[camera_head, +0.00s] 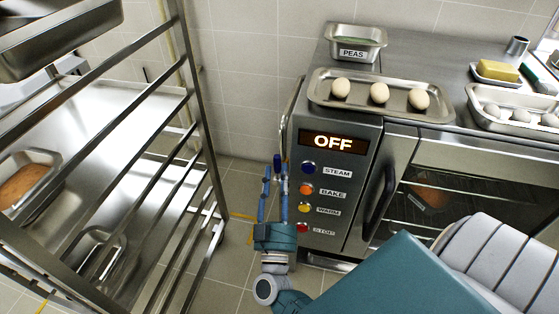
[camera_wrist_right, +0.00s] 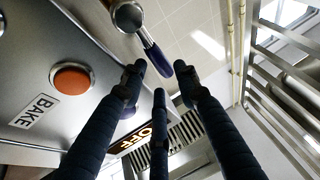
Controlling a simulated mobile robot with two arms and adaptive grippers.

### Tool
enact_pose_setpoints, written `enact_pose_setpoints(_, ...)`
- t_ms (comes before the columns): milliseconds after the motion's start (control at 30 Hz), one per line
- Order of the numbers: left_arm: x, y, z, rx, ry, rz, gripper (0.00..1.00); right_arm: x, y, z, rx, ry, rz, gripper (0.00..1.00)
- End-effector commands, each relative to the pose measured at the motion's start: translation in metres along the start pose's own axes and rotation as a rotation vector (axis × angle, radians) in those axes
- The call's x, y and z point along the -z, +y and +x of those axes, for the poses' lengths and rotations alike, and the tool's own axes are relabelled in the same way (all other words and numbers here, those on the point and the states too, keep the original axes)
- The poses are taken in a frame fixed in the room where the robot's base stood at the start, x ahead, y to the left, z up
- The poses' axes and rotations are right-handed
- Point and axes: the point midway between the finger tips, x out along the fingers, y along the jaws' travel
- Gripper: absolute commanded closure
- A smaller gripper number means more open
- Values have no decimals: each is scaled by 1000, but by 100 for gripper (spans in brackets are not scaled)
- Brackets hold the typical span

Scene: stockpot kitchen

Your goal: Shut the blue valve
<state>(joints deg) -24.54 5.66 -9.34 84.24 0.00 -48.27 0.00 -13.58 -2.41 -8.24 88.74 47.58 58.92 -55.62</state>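The blue valve's lever (camera_head: 277,163) shows just left of the oven's side in the head view, beyond my right gripper's tips. In the right wrist view the blue lever (camera_wrist_right: 157,57) hangs from a round metal fitting (camera_wrist_right: 127,15) and slants toward the fingers. My right gripper (camera_head: 275,183) has its fingers spread and empty, close to the lever. In the wrist view the right gripper's fingertips (camera_wrist_right: 160,75) lie near the lever's end; I cannot tell whether they touch it. My left gripper is not in view.
The oven (camera_head: 395,150) stands right of the gripper, with STEAM, BAKE, WARM and STOP buttons and an OFF display (camera_head: 333,142). In the wrist view the orange BAKE button (camera_wrist_right: 72,79) is close to the fingers. A metal rack (camera_head: 190,100) stands on the left.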

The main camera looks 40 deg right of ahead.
Motion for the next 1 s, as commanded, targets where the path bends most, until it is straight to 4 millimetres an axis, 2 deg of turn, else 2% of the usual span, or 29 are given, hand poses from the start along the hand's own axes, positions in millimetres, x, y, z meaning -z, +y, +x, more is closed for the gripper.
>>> enact_pose_setpoints(100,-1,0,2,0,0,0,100,1,0,23,0,3,-1,69)
enact_pose_setpoints(300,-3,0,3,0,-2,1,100,0,0,43,2,0,-2,69)
enact_pose_setpoints(667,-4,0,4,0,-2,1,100,-1,0,48,1,-1,-1,69)
enact_pose_setpoints(800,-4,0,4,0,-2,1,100,-1,0,48,2,-1,-1,97)
enact_pose_setpoints(833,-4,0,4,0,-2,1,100,-1,0,48,2,-1,-1,100)
enact_pose_setpoints(1000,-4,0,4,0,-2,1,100,-1,0,48,2,-1,-1,100)
